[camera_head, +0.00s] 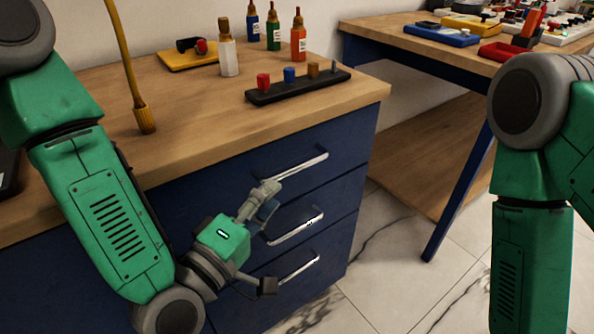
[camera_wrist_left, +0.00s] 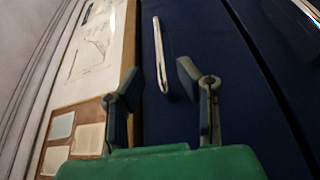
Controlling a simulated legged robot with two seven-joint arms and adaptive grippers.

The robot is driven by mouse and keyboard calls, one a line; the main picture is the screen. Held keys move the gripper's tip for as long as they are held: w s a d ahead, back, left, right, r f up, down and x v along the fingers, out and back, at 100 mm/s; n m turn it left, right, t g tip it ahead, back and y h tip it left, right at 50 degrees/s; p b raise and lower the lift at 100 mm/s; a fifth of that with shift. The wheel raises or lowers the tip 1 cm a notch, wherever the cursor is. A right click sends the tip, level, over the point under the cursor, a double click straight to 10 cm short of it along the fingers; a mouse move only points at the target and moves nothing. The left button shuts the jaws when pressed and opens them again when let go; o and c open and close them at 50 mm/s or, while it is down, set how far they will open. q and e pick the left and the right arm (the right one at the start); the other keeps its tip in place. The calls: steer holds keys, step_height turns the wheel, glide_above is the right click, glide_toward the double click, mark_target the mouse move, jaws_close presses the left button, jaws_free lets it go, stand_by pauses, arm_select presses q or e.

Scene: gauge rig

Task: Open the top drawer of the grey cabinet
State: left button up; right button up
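The cabinet (camera_head: 345,190) looks dark blue, not grey, under a wooden top. Three drawers with silver bar handles show on its front, and all look shut. The top drawer's handle (camera_head: 300,166) is the highest. My left gripper (camera_head: 268,240) is in front of the drawers, its fingers spread and empty, partly covering the middle handle (camera_head: 295,228). In the left wrist view, my left gripper (camera_wrist_left: 158,88) is open. A handle (camera_wrist_left: 161,55) lies ahead between its fingertips, on the blue panel beside a wooden edge; contact is not visible. My right gripper is out of view.
On the wooden top (camera_head: 185,125) stand bottles (camera_head: 273,30), a black rack of coloured pegs (camera_head: 300,85) and a yellow flexible stalk (camera_head: 145,118). A second table (camera_head: 400,45) with trays is at the right. Marble floor (camera_head: 400,260) is clear between.

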mark_target(296, 169)
arm_select(q)
steer(key=b+x, duration=0.1)
steer(key=x, duration=0.7)
steer(key=shift+w+d, duration=0.15)
steer(key=shift+w, duration=0.05)
jaws_close()
